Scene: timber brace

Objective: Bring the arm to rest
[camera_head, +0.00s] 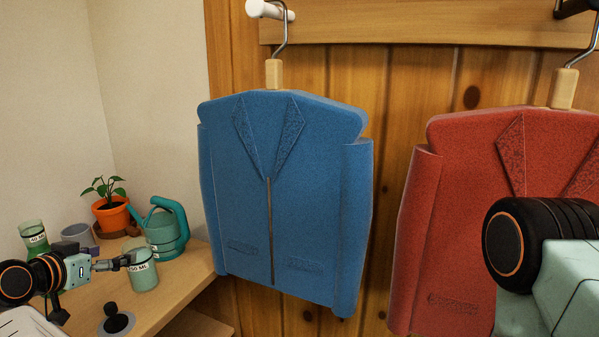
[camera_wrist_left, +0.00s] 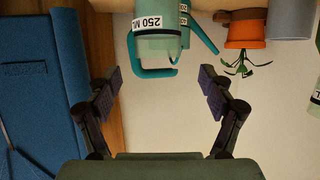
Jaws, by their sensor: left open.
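My left gripper (camera_head: 122,262) reaches in from the left over the wooden shelf. In the left wrist view my left gripper (camera_wrist_left: 160,84) has its two dark fingers spread wide with nothing between the tips. A green cup labelled 250 ML (camera_wrist_left: 158,42) stands just beyond the fingers; in the head view the cup (camera_head: 145,275) is right by the fingertips. I cannot tell whether they touch it. My right arm shows at the right edge of the head view, but its gripper is out of the picture.
A teal watering can (camera_head: 165,232), an orange plant pot (camera_head: 112,216), a grey cup (camera_head: 77,237) and another green labelled cup (camera_head: 34,237) stand on the shelf (camera_head: 180,283). A blue jacket (camera_head: 320,200) and a red jacket (camera_head: 455,220) hang against the timber wall.

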